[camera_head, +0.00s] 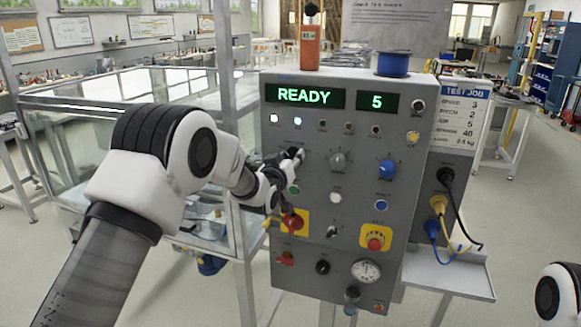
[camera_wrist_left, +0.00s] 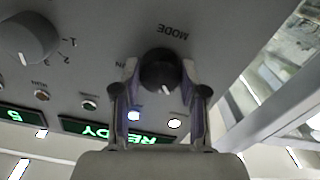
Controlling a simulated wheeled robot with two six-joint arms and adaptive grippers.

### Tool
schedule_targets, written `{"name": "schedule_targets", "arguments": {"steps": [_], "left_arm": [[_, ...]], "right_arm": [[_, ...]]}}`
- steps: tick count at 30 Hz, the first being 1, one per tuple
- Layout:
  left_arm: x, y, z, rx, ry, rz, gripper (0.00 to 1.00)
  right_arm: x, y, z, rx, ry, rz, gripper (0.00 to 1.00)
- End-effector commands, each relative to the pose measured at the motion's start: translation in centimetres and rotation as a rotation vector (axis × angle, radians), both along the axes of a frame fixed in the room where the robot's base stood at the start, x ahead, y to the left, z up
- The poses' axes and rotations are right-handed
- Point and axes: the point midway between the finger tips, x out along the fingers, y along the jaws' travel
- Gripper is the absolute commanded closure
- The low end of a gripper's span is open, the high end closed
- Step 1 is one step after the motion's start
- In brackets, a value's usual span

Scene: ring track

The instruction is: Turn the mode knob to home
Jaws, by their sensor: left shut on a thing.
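The mode knob (camera_wrist_left: 161,70) is a round black knob under the label MODE on the grey control panel (camera_head: 340,130). In the left wrist view a white pointer mark shows on its lower edge. My left gripper (camera_wrist_left: 160,80) has a finger on each side of the knob and is shut on it. In the head view my left gripper (camera_head: 288,160) is at the panel's left side and hides most of the knob. My right gripper is not in view; only a part of my right arm shows at the lower right edge.
Green displays (camera_head: 305,96) read READY and 5. A grey dial (camera_head: 339,161) and a blue knob (camera_head: 387,169) sit right of my left gripper. Below are a red knob on yellow (camera_head: 293,222) and a red emergency button (camera_head: 375,240). A glass-walled frame stands left.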

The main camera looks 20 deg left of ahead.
Motion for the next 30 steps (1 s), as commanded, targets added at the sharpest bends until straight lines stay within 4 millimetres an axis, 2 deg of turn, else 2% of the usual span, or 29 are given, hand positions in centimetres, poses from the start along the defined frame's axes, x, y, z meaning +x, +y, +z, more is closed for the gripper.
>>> {"name": "schedule_targets", "arguments": {"steps": [1,3,12,20,30], "left_arm": [[0.0,0.0,-0.2,0.039,-0.006,0.000,0.92],[0.0,0.0,-0.2,0.096,-0.009,0.001,0.92],[0.0,0.0,0.0,0.296,-0.015,0.001,0.92],[0.0,0.0,0.2,0.376,-0.018,0.001,0.92],[0.0,0.0,0.3,0.389,-0.019,0.001,0.92]], "right_arm": [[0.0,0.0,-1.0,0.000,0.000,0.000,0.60],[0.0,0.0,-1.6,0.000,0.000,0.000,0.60],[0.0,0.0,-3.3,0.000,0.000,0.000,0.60],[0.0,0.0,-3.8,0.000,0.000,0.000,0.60],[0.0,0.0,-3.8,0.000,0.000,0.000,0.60]]}}
